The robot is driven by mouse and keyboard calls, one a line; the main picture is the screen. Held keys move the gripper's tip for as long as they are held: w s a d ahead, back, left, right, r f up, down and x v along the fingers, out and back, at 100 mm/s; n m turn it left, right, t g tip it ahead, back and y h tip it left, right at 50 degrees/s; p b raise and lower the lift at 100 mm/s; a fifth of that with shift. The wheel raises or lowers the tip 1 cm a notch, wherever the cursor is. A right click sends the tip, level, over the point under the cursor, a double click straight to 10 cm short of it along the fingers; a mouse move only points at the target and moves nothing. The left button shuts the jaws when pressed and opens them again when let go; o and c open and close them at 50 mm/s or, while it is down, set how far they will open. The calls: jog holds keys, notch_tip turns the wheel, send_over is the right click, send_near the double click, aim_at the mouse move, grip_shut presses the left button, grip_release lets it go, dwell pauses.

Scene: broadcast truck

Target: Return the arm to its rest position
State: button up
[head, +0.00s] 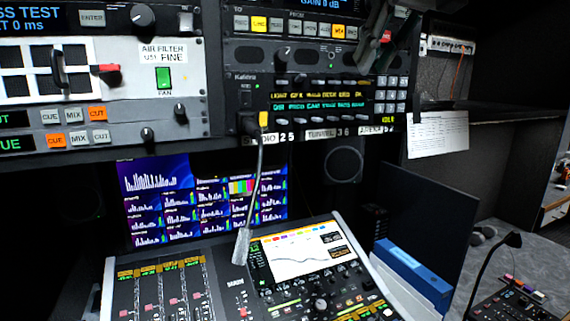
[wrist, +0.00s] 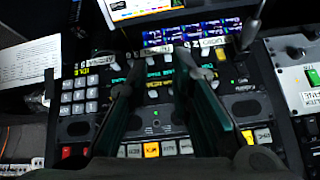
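My gripper (wrist: 158,68) reaches in from the bottom of the wrist view. Its two dark green fingers with grey tips are spread apart. Only the panel face shows between them, so it is open and empty. In the head view a dark part of my gripper (head: 376,36) hangs in at the top, in front of the right rack unit, with most of the arm out of frame. The intercom panel (head: 322,92) with its keypad shows behind and below it. The same keypad (wrist: 80,103) shows left of the fingers in the wrist view.
Below are a mixing console (head: 180,290) and a blue binder (head: 412,264). A paper sheet (head: 437,135) hangs at right. Another desk lamp or microphone (head: 490,262) stands at lower right.

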jog(key=s+d+f+h, duration=0.1)
jog(key=s+f, duration=0.5)
jog(key=f, duration=0.4)
jog(key=s+d+f+m+g+h+b, duration=0.1)
jog(key=s+d+f, duration=0.1)
jog(key=s+f, duration=0.5)
jog(key=s+d+f+m, duration=0.1)
jog(key=s+f, duration=0.6)
jog(key=f, duration=0.7)
jog(key=shift+s+d+h, duration=0.15)
jog(key=shift+d+h, duration=0.25)
dwell(0.3)
